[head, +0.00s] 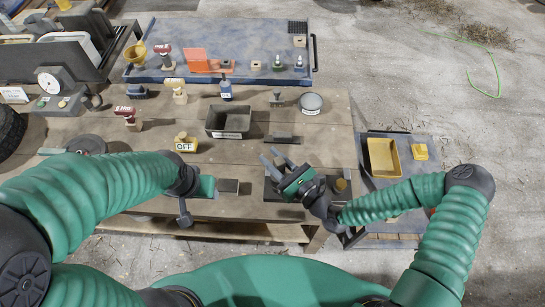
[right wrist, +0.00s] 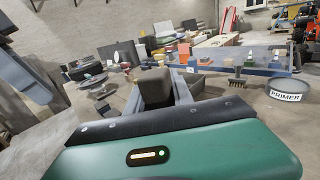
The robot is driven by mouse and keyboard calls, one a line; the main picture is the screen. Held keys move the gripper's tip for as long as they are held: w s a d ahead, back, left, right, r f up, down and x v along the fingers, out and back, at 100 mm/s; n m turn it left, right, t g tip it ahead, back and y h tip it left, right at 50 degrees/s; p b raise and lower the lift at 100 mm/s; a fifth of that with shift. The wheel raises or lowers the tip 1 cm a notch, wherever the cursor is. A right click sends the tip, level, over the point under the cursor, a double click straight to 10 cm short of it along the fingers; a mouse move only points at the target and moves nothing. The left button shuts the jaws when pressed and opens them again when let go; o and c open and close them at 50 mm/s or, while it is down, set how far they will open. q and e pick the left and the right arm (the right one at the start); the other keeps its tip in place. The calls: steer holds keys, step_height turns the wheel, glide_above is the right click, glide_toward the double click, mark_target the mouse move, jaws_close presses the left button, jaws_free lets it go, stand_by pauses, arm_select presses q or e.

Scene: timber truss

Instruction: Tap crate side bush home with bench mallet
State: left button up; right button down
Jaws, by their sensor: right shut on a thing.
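My right gripper (head: 272,158) is over the front right of the bench. In the right wrist view its fingers (right wrist: 160,90) are shut on a dark grey-brown block (right wrist: 155,82); I cannot tell whether this is the mallet. My left gripper (head: 212,187) is low at the bench's front edge, beside a dark flat block (head: 229,186); its fingers are not clear. A dark plate (head: 275,192) lies under my right gripper, partly hidden by it. A small brass-coloured round piece (head: 341,185) stands at its right; I cannot tell whether it is the bush.
The wooden bench (head: 310,130) carries a dark open bin (head: 230,121), a yellow OFF block (head: 185,144) and a round tin (head: 311,103). A blue board (head: 240,38) with several small parts lies behind. A side table at right holds a yellow tray (head: 370,157).

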steer(key=shift+w+r+p, duration=0.1)
steer(key=shift+r+p, duration=1.3)
steer(key=shift+r, duration=0.45)
step_height(320, 180, up, 5)
steer(key=p, duration=0.4)
steer(key=w+d+f+m+t+h+b, duration=0.1)
steer(key=d+m+h, duration=0.3)
steer(key=d, duration=0.7)
steer(key=w+d+f+m+t+h+b, duration=0.1)
steer(key=d+f+m+t+h+b, duration=0.1)
steer(key=d+h, duration=0.6)
steer(key=d+m+t+b, duration=0.1)
steer(key=d+m+t, duration=0.1)
steer(key=d+m, duration=0.1)
steer(key=shift+w+h, duration=0.25)
steer(key=shift+h, duration=0.15)
